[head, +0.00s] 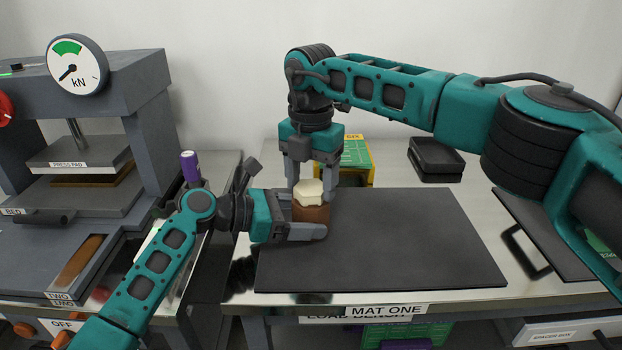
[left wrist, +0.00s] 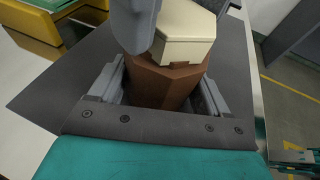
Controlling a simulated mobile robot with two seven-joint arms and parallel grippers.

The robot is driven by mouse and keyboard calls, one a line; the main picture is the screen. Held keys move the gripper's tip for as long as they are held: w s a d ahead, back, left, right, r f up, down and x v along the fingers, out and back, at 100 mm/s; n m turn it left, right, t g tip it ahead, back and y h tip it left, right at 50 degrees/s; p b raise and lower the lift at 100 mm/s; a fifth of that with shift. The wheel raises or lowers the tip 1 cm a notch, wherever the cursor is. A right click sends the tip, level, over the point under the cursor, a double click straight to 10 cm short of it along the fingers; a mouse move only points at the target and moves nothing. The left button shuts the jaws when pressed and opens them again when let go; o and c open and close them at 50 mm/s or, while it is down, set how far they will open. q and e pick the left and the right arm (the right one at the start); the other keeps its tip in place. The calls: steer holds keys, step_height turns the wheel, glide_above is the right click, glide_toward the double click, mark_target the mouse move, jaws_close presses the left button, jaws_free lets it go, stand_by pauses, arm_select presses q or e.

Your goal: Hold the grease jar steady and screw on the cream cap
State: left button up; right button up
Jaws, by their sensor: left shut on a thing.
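The brown grease jar (head: 311,213) stands upright at the back left of the dark mat. My left gripper (head: 308,230) is shut on its sides, coming in from the left. The left wrist view shows the jar (left wrist: 160,85) between its fingers. The cream cap (head: 308,194), a faceted piece, sits on top of the jar; it also shows in the left wrist view (left wrist: 185,38). My right gripper (head: 311,182) points down from above with its fingers on either side of the cap, against it. The threads are hidden, so how far the cap is screwed down cannot be told.
The dark mat (head: 400,250) is bare to the right of the jar. A green and yellow box (head: 357,160) stands close behind. Black trays (head: 436,158) lie at the back right.

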steer(key=shift+o, duration=1.3)
steer(key=shift+r, duration=3.05)
step_height(320, 180, up, 8)
steer(key=shift+f, duration=0.25)
arm_select(q)
steer(key=o, duration=1.1)
